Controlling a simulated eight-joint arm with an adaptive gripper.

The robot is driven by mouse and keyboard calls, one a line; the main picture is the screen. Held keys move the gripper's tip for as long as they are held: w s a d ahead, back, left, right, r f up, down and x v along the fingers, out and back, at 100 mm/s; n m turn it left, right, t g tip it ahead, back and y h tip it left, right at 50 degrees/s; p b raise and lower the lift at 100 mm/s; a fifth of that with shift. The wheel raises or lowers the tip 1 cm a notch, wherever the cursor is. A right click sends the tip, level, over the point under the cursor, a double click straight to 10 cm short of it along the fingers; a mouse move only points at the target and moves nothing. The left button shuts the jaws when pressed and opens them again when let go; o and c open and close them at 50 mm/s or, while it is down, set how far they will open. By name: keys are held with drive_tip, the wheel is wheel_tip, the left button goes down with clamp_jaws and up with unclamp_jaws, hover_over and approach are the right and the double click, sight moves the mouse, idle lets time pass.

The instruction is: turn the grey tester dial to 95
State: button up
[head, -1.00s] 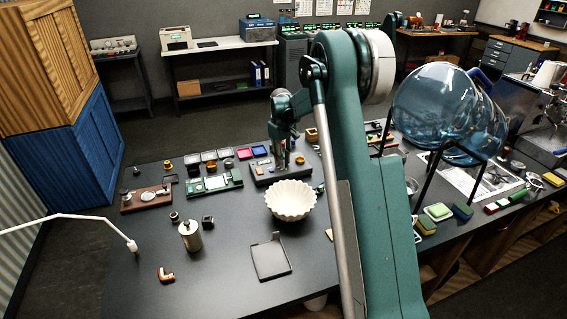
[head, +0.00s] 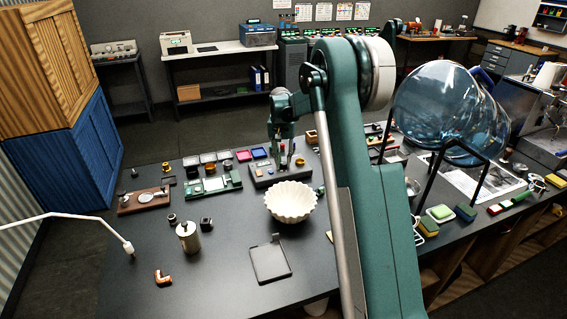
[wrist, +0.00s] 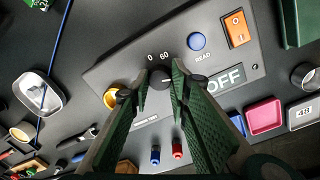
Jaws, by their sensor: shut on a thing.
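The tester (wrist: 200,65) is a dark panel box on the bench and fills the middle of the wrist view. Its grey dial (wrist: 160,79) sits between my fingertips, with the marks 0 and 60 printed beyond it. My gripper (wrist: 163,82) is shut on the dial, with one green finger on each side. The fingers hide part of the dial and any other marks, so I cannot read its setting. In the head view my gripper (head: 283,150) reaches down onto the tester (head: 268,180).
On the tester are a blue READ button (wrist: 196,41), an orange switch (wrist: 236,27) and a yellow round part (wrist: 111,97). Red (wrist: 177,150) and blue (wrist: 155,155) plugs stand near my fingers. A white fluted bowl (head: 291,202) stands in front of the tester.

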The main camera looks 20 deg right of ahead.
sight(283, 163)
drive_tip(key=shift+m, duration=0.7)
drive_tip(key=o, duration=0.9)
drive_tip(key=shift+r, duration=0.15)
drive_tip(key=r, duration=1.1)
drive_tip(key=shift+w+a+r, duration=0.15)
drive_tip(key=shift+a+r, duration=0.1)
drive_tip(key=shift+r, duration=0.1)
drive_tip(key=shift+r, duration=0.1)
